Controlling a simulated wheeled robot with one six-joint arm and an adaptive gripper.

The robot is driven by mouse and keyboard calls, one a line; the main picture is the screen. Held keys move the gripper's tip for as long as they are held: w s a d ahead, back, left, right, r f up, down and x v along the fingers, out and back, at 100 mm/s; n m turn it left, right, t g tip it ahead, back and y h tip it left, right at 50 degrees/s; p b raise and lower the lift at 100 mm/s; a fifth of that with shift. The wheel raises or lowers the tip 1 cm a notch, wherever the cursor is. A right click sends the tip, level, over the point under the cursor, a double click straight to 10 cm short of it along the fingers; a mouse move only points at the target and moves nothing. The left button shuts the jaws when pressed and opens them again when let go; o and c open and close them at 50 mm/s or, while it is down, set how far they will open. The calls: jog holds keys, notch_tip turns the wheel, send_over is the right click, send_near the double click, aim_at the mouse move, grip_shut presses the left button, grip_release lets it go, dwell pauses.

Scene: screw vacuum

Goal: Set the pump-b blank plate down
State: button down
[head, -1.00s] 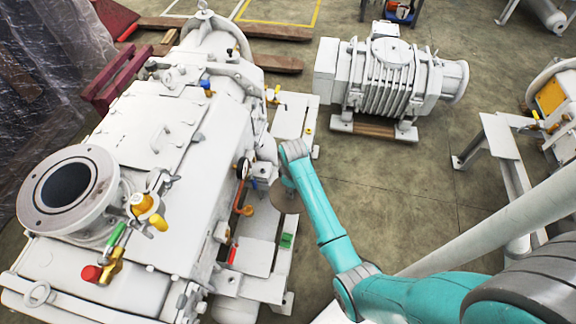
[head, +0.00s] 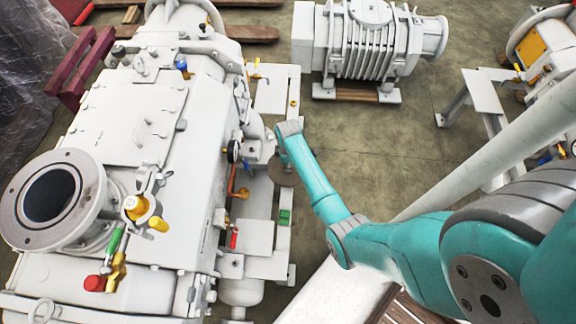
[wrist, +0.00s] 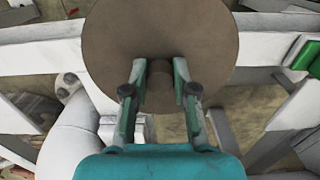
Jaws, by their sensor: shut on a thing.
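The blank plate is a flat, round brown disc (wrist: 160,35) with a short central knob, filling the upper middle of the wrist view. My gripper (wrist: 160,84) is shut on this knob, one finger on each side of it. In the head view part of the plate (head: 276,173) shows behind my teal arm, beside the large white pump (head: 130,150) and above its side frame. My fingers are hidden there. In the wrist view white beams pass behind the plate; I cannot tell whether it touches anything.
A ribbed grey-white pump (head: 370,45) stands on wooden blocks at the back. A white stand (head: 480,95) is at the right. Valves and small pipes line the large pump's near side. Open concrete floor (head: 385,145) lies between them.

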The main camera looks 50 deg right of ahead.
jog(key=shift+f, duration=0.95)
jog(key=c, duration=0.9)
grip_release()
jog(key=shift+f, duration=0.1)
